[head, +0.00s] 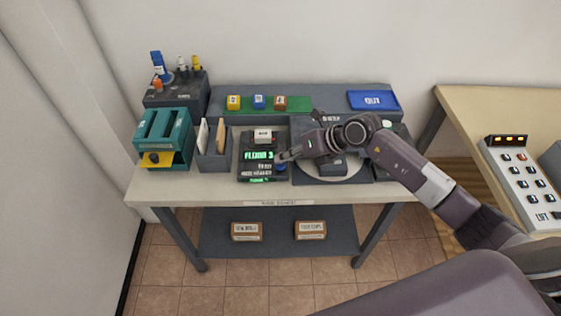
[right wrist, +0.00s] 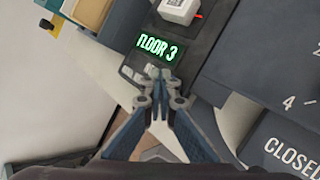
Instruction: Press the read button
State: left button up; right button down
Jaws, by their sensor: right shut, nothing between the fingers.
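The dark reader device (head: 246,174) sits at the front middle of the table, with green lit text "FLOOR 3" on its display (head: 258,155); the display also shows in the right wrist view (right wrist: 157,43). My left gripper is not in view.
A small white-topped box (head: 263,135) stands on the device behind the display. A dark grey holder with envelopes (head: 213,161) and a teal rack (head: 163,167) are to its left. A dark dial unit (head: 306,181) is right under my arm. A blue OUT tray (head: 373,108) is at the back right.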

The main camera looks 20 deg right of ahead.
aim_at(283, 164)
jog(key=shift+r, duration=0.55)
notch_tip(283, 164, up, 5)
jog(key=p, duration=0.4)
jog(key=shift+r, duration=0.1)
dwell(0.6)
